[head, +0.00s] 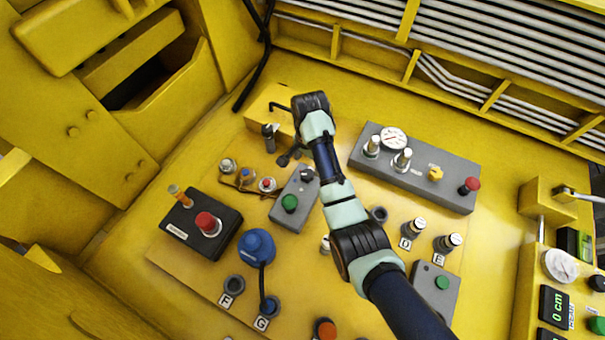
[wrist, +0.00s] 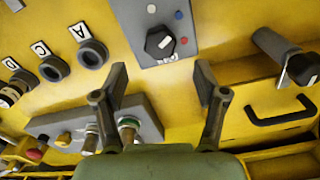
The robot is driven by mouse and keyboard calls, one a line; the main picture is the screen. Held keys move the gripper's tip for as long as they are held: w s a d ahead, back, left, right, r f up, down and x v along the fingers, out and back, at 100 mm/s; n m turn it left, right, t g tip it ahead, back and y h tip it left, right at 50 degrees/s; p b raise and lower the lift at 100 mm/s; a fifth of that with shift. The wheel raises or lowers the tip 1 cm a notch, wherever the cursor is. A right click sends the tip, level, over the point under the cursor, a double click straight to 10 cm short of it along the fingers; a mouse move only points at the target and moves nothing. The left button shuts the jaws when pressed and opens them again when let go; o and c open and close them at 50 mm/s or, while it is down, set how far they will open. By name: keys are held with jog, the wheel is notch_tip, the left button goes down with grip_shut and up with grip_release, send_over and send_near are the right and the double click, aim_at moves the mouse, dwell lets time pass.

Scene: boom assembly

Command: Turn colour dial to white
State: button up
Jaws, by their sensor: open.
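The colour dial (wrist: 158,42) is a black knob on a grey box face (wrist: 140,14) in the wrist view. In the head view the dial (head: 307,174) is at the box's upper end, beside my gripper (head: 290,156). In the wrist view my gripper (wrist: 160,80) has its two fingers wide apart and empty, with the dial beyond, between them and apart from both.
A green button (head: 289,203) sits on the same box. A grey panel (head: 420,180) with a gauge and knobs stands to the right. A black handle (wrist: 283,112) is at right in the wrist view.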

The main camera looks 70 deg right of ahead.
aim_at(307, 174)
notch_tip(307, 174, down, 7)
jog(key=shift+r, duration=0.15)
jog(key=c, duration=1.2)
jog(key=shift+o, duration=0.2)
